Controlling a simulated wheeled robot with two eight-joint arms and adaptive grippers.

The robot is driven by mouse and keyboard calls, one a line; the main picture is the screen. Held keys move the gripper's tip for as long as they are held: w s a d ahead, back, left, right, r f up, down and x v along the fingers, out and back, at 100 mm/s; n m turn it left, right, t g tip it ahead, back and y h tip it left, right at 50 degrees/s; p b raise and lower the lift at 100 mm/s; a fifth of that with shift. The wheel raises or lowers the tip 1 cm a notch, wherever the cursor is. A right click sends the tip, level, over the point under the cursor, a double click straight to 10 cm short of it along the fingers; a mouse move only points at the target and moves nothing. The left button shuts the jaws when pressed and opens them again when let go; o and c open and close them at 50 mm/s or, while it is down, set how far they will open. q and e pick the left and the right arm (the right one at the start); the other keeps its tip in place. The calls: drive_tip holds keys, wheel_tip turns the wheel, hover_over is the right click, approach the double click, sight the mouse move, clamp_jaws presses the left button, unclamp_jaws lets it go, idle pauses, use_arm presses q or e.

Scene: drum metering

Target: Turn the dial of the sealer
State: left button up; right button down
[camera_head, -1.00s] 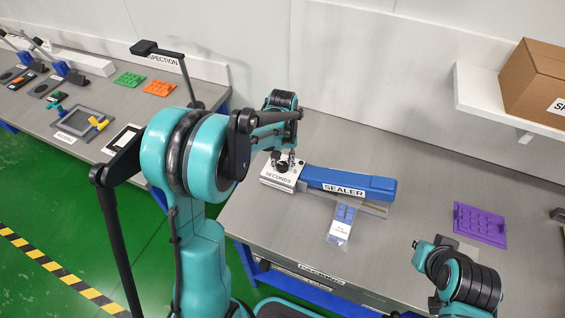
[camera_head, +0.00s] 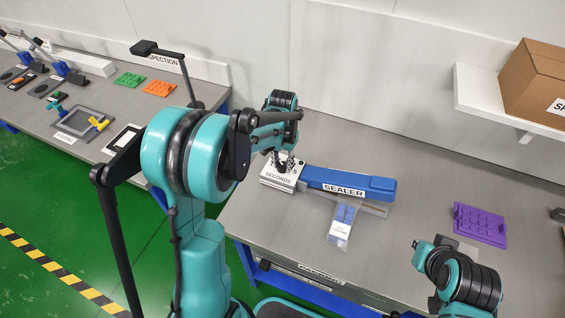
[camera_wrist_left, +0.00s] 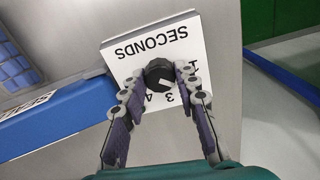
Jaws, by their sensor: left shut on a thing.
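The sealer (camera_head: 350,184) lies on the bench, with a long blue arm and a white box marked SECONDS (camera_head: 279,177) at its left end. Its dial (camera_wrist_left: 160,73) is a round black knob with a white pointer mark, on the box's numbered face. In the left wrist view, the numbers 3 and 4 show near the knob. My left gripper (camera_wrist_left: 163,78) is shut on the dial, with a finger on either side. In the head view the gripper (camera_head: 284,161) is over the box and partly covers the dial.
A clear pouch with blue contents (camera_head: 342,222) lies at the sealer's front edge. A purple tray (camera_head: 480,225) lies to the right on the bench. A cardboard box (camera_head: 541,82) stands on a white shelf at upper right. The bench between sealer and purple tray is mostly clear.

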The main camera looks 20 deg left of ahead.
sight(283, 165)
use_arm(q)
drive_tip(key=shift+m, duration=1)
drive_tip(key=o, duration=1.2)
drive_tip(key=shift+c, duration=0.2)
wheel_tip(283, 165, up, 12)
drive_tip(key=shift+s, duration=0.1)
